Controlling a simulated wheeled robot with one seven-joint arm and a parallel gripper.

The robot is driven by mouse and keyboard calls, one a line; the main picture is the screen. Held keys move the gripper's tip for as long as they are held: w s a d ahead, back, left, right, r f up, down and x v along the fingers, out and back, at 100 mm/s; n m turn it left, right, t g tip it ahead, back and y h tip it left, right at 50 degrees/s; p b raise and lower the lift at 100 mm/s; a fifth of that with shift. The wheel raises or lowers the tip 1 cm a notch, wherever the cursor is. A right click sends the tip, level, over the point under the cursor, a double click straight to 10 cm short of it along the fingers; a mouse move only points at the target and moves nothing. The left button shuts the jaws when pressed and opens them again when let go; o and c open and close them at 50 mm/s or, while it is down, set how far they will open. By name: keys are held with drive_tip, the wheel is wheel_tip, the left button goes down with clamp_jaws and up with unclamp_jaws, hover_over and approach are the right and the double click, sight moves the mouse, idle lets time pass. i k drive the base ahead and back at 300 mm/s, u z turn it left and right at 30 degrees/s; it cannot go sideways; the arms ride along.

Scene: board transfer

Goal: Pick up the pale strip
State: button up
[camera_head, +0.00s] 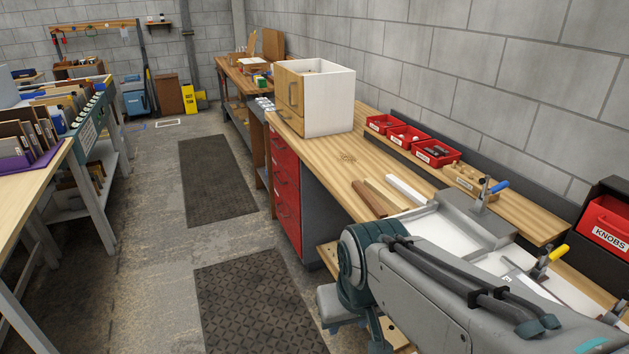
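Three strips lie side by side on the wooden workbench (335,172), in front of the white cabinet box. The left one is a dark brown strip (369,199). The middle one is a thin pale tan wood strip (386,195). The right one is a thicker white strip (408,190), its near end close to the grey metal fixture. I cannot tell for sure whether the tan or the white one is the pale strip. My arm fills the lower right, in front of the bench. My gripper's fingers do not show.
A grey fixture (478,222) with a blue-handled clamp (489,192) stands right of the strips. Red bins (437,153) line the back shelf. A white and wood cabinet box (331,100) stands behind. Floor mats (217,180) lie in the clear aisle left.

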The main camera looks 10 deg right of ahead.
sight(388, 198)
drive_tip(key=u, duration=0.3)
drive_tip(key=i, duration=1.4)
drive_tip(key=z, duration=0.75)
